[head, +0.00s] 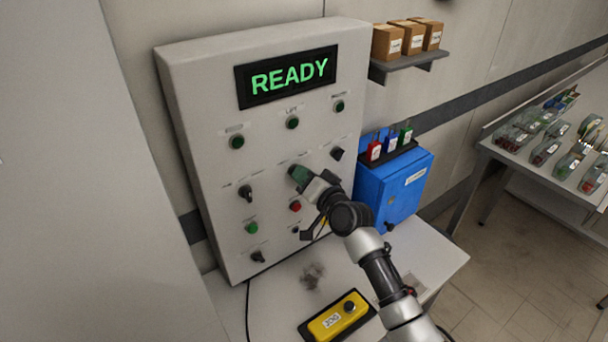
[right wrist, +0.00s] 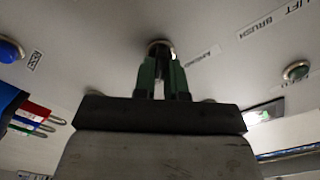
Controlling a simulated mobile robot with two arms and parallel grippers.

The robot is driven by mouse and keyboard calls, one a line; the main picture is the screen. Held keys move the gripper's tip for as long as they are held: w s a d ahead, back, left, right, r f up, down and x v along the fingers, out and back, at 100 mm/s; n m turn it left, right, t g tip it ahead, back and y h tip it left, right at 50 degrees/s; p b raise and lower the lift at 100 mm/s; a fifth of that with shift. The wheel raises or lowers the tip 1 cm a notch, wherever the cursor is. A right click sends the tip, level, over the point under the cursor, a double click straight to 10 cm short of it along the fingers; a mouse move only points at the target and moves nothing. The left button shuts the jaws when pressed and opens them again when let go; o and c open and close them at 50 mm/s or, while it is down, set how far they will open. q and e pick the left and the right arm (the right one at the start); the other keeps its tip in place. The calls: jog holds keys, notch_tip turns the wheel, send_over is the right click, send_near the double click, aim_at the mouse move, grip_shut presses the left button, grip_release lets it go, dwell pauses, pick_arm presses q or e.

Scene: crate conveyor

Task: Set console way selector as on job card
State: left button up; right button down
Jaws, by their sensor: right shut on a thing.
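The grey console (head: 200,120) stands against the wall with a green READY display (head: 289,77). My right gripper (head: 297,173) is at the middle of its face, shut on a dark selector knob. In the right wrist view the two green fingertips (right wrist: 161,65) close on that round knob (right wrist: 160,46). The knob's pointer direction is mostly hidden by the fingers. Other black selectors sit at the left (head: 246,193), right (head: 337,154) and lower left (head: 258,256). Their labels are too small to read. I cannot make out a job card. My left gripper is not in view.
Green lamps (head: 292,122) line the console's upper face; a green button (head: 251,228) and red button (head: 295,206) are close to my right gripper. A yellow pendant (head: 338,318) lies on the table. A blue box (head: 398,190) with coloured tags stands right of the console.

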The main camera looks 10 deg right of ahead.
dwell(0.5)
jog(key=c, duration=1.2)
grip_release()
jog(key=shift+b+v, duration=1)
jog(key=shift+v, duration=4.4)
